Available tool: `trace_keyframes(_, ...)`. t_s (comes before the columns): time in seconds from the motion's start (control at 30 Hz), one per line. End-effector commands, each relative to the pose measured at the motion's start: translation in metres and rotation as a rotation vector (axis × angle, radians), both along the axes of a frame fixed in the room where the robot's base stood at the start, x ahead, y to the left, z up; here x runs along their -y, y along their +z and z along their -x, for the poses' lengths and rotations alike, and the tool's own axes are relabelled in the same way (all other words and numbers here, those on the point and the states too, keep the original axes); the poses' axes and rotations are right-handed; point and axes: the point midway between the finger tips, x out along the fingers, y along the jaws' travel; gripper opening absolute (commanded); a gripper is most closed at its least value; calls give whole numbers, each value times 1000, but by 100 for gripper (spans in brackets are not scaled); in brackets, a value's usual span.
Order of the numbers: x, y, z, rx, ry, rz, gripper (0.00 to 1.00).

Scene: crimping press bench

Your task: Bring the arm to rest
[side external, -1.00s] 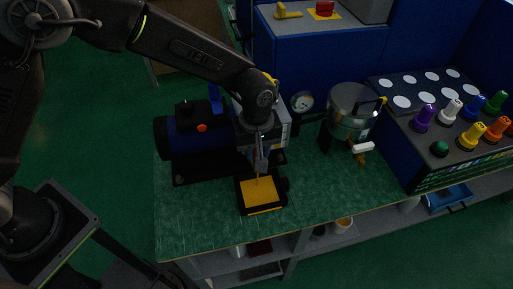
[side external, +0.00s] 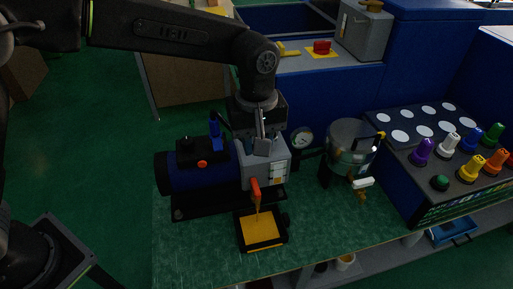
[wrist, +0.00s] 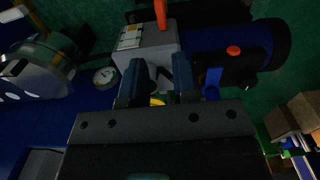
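My gripper (side external: 262,143) is above and behind the grey head of the press (side external: 252,172) in the side view. In the wrist view its two blue-grey fingers (wrist: 160,78) stand apart with nothing held between them. The press has a blue cylinder (side external: 190,178) on the left and an orange-red lever (side external: 255,188) at its front. The lever also shows in the wrist view (wrist: 160,12). A black-framed tray with a yellow-orange top (side external: 258,230) sits in front of the press. My arm reaches in from the upper left.
A round gauge (side external: 302,138) and a metal pot (side external: 350,148) stand right of the press. A panel with coloured knobs (side external: 465,165) lies further right. A blue cabinet (side external: 320,100) with a red switch (side external: 322,47) is behind. The green bench top (side external: 190,240) is clear at front left.

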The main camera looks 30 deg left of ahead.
Motion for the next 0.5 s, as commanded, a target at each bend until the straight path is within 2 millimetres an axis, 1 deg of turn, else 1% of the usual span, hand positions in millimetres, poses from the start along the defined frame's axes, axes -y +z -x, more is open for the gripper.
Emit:
trace_keyframes(0.37,0,0,0,0,0,0,27)
trace_keyframes(0.47,-6,5,1,9,-12,5,27)
trace_keyframes(0.5,-12,11,2,19,-24,10,27)
